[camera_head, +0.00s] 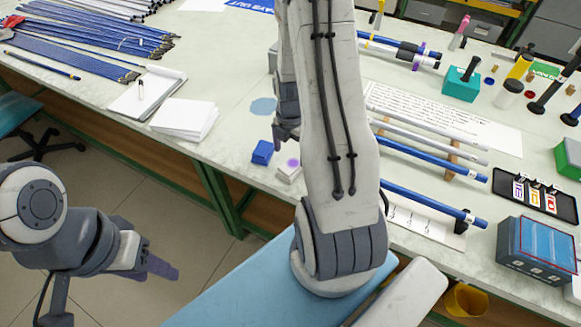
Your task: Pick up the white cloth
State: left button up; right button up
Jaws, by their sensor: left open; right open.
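A flat white folded stack (185,118) lies near the front edge of the table at the left. It could be the white cloth, but cloth or paper cannot be told from here. My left gripper (158,264) is open and empty, low over the floor at the lower left, away from the table. My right gripper (284,140) is over the table, right of the white stack and clear of it. My own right arm hides part of it; it is open and nothing shows in it.
An open notebook (148,92) lies just behind the white stack. A blue block (262,152) and a pale block (289,170) sit below my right gripper. Blue rods (80,52) fill the far left. Rods, tools and a blue box (537,250) crowd the right.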

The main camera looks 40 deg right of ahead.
aim_at(291, 165)
jog(key=shift+d+f+p, duration=0.1)
jog(key=shift+f+p, duration=0.6)
jog(key=shift+f, duration=2.7)
jog(key=c, duration=1.3)
jog(key=shift+r, duration=0.1)
